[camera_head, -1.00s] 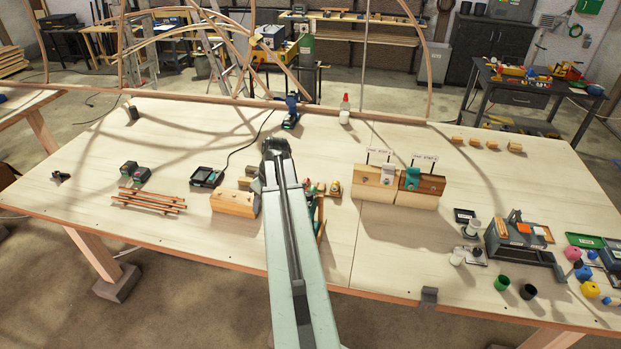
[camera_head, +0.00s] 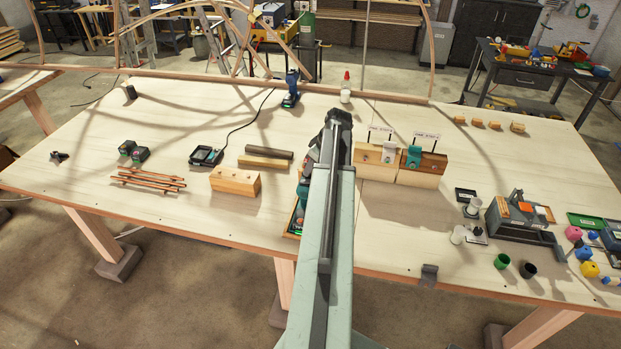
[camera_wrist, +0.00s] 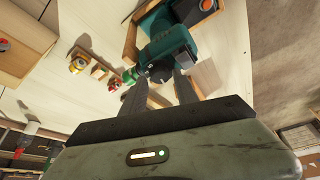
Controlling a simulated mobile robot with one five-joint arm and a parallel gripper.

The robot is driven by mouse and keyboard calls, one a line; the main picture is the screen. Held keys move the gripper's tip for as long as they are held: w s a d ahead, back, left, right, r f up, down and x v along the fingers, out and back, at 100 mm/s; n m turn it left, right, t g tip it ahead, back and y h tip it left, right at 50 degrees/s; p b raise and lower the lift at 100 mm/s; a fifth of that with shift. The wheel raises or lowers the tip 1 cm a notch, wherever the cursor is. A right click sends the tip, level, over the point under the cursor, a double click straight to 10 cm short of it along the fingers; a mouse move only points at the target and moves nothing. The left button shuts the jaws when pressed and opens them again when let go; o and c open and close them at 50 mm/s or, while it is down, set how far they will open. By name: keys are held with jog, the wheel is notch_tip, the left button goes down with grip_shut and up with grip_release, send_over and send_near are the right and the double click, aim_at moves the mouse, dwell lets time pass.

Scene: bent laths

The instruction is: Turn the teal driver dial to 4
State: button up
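The teal driver (camera_wrist: 168,44) lies in a shallow wooden tray (camera_wrist: 131,42) in the wrist view, with a dark collar near its front and a green piece (camera_wrist: 130,76) beyond it. No dial number can be read. My gripper (camera_wrist: 159,78) has its two dark fingers apart, with the driver's collar end showing between the fingertips. I cannot tell whether they touch it. In the head view my arm hides most of the driver and tray, and the fingers cannot be made out.
Two wooden blocks with small signs, one with a teal fitting (camera_head: 414,156), stand right of my arm. A drilled wooden block (camera_head: 235,184) and dark bar (camera_head: 269,152) lie left. A blue tool (camera_head: 291,90) and glue bottle (camera_head: 345,88) stand behind.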

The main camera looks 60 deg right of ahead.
jog(key=shift+w+f, duration=0.25)
jog(key=shift+f, duration=0.45)
jog(key=shift+r, duration=0.1)
